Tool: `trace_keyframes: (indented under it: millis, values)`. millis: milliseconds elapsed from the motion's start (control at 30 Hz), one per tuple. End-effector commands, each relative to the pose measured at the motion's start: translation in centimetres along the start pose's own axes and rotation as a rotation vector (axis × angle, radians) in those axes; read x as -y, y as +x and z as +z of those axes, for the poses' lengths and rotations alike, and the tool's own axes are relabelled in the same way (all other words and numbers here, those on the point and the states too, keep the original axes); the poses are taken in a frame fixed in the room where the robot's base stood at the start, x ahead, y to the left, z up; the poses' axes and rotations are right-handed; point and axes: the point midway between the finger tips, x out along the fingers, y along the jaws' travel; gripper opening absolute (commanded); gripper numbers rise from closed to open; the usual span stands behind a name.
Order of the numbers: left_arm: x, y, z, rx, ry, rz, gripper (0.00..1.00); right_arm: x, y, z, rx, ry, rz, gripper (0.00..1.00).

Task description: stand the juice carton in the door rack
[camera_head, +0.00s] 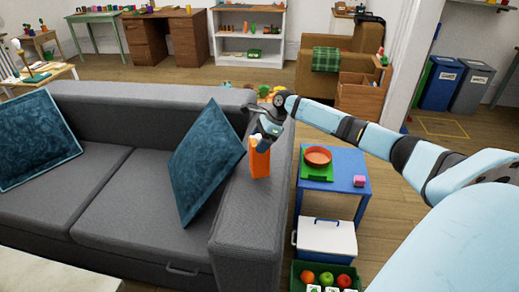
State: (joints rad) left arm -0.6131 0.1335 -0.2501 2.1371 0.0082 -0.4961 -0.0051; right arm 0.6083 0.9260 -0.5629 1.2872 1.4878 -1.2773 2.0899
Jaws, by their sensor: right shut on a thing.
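The orange juice carton (260,163) is upright at the sofa's right armrest. My right gripper (261,142) is shut on its top, with the arm reaching in from the right. I cannot tell whether the carton's base touches the armrest or hangs just above it. My left gripper is not in view. I see no door rack in this view.
The grey sofa (85,205) with blue cushions fills the left. Right of the armrest stands a blue table (346,180) with a red bowl (318,156) and a pink block (359,181). A white cooler box (326,241) and a green fruit crate (300,265) are below.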

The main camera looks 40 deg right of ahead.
Motion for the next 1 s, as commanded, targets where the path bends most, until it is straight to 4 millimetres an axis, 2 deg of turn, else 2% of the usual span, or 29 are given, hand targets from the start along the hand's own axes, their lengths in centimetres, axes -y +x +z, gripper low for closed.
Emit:
trace_keyframes:
  millis: [33,167,533,567,633,667,1000]
  values:
    - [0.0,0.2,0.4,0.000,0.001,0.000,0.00,0.0,1.0,-0.5,0.001,0.002,0.000,0.00]
    - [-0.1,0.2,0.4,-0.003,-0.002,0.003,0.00,0.1,2.3,-1.4,0.001,0.000,-0.002,0.00]
    - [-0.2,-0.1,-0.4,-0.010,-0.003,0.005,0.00,0.0,2.5,-1.4,0.001,0.001,-0.001,0.00]
    - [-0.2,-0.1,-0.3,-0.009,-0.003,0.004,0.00,0.0,2.7,-1.6,0.000,0.001,0.000,0.73]
    - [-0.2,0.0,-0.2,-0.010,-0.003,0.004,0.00,0.0,2.7,-1.6,0.000,0.000,0.000,0.89]
    - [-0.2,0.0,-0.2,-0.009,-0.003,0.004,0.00,0.0,2.7,-1.6,0.000,0.000,0.000,0.94]
    - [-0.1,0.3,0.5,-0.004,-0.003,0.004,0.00,0.0,2.5,-1.6,0.000,-0.001,-0.001,0.94]
